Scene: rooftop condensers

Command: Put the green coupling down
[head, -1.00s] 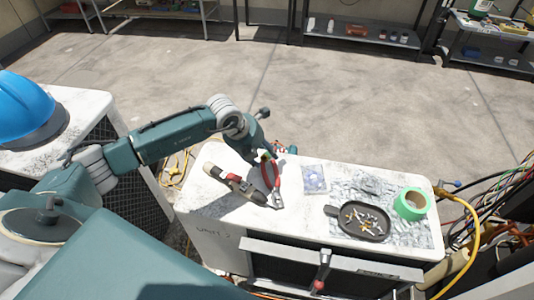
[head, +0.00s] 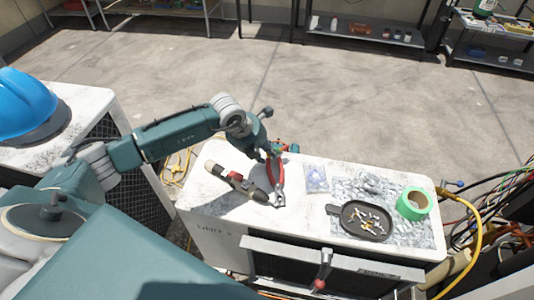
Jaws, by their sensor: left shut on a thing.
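My right gripper is not in view.
A dark-and-tan tool (head: 237,182) lies left of the pliers. To the right are a clear packet (head: 316,179), a black ashtray (head: 366,221) with butts, and a green tape roll (head: 414,203). A blue hard hat (head: 24,104) sits on the left unit.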

